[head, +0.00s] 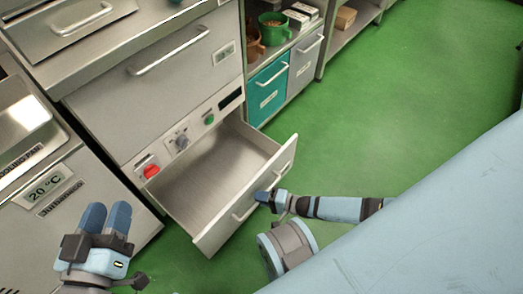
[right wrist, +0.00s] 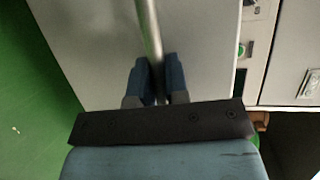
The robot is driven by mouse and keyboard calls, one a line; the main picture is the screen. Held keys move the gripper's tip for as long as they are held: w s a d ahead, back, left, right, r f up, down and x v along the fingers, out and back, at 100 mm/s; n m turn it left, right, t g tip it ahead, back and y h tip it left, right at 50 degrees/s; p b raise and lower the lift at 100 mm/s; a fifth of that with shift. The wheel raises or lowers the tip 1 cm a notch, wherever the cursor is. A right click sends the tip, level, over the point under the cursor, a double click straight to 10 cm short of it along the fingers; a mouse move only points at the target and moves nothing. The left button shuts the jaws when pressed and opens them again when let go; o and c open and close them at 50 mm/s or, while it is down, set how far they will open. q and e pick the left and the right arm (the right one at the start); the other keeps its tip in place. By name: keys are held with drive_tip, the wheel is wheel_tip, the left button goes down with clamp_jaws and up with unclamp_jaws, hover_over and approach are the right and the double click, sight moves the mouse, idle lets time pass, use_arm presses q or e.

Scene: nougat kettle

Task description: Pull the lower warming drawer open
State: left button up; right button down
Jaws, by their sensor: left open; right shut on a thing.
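The lower warming drawer (head: 215,180) is pulled well out from the steel cabinet, and its empty metal inside shows in the head view. Its front panel (head: 284,166) carries a bar handle (head: 240,216). My right gripper (head: 268,196) is shut on this handle, near its far end. In the right wrist view, the handle bar (right wrist: 148,30) runs between the two blue fingers of my right gripper (right wrist: 157,72), across the grey drawer front (right wrist: 90,45). My left gripper (head: 108,218) is open and empty, to the left of the drawer.
The upper drawer (head: 165,95) is closed above the control strip with a red switch (head: 151,171), a grey knob (head: 181,141) and a green button (head: 209,118). A teal drawer (head: 268,92) and shelving stand beyond. The green floor (head: 370,120) right of the drawer is clear.

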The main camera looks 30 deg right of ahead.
drive_tip(key=c, duration=1.1)
unclamp_jaws()
drive_tip(key=shift+c, duration=0.2)
use_arm(q)
drive_tip(key=r+p, duration=0.1)
drive_tip(key=r, duration=0.1)
drive_tip(key=r+t+p, duration=0.2)
drive_tip(key=r, duration=0.1)
drive_tip(key=shift+a+r+n+p, duration=0.25)
drive_tip(key=shift+r+n+p, duration=0.05)
drive_tip(key=shift+p, duration=0.1)
use_arm(e)
drive_tip(key=v, duration=1.3)
drive_tip(key=shift+s+d, duration=0.3)
use_arm(q)
drive_tip(key=shift+s, duration=0.1)
use_arm(e)
drive_tip(key=shift+s+a, duration=0.1)
